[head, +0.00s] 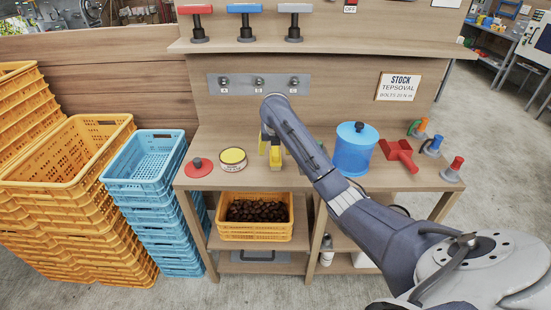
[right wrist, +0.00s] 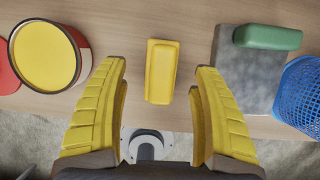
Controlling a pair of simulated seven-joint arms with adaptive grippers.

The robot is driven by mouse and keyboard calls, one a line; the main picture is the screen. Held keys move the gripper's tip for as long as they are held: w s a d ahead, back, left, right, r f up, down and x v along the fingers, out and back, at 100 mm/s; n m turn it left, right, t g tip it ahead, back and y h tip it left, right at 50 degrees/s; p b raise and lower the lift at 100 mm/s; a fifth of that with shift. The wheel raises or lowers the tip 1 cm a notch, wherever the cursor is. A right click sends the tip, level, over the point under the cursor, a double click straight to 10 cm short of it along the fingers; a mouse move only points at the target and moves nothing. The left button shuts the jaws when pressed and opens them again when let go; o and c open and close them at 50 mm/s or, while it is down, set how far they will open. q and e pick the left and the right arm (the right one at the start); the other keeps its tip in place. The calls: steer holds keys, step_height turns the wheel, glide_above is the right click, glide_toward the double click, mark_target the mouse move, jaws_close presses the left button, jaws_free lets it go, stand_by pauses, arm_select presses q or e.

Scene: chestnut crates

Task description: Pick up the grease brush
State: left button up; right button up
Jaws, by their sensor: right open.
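A yellow block-shaped piece (right wrist: 161,71), which may be the grease brush, lies on the wooden bench in the right wrist view. No bristles can be made out on it. My right gripper (right wrist: 157,78) is open, its two yellow fingers on either side of the piece with a gap at each side; nothing is held. In the head view my right gripper (head: 270,150) hangs over the bench between the yellow tin and the blue canister, and its arm hides part of the bench. My left gripper is not in view.
A yellow-topped tin (head: 233,158) and red lid (head: 198,167) are at left. The blue canister (head: 355,150) and red tool (head: 399,155) are at right. A green block (right wrist: 268,37) lies on a grey plate (right wrist: 238,85). A crate (head: 254,237) of chestnuts sits below.

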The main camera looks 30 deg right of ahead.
steer(key=shift+x, duration=2.7)
steer(key=shift+s+d, duration=0.1)
steer(key=shift+s, duration=0.05)
steer(key=c, duration=1.3)
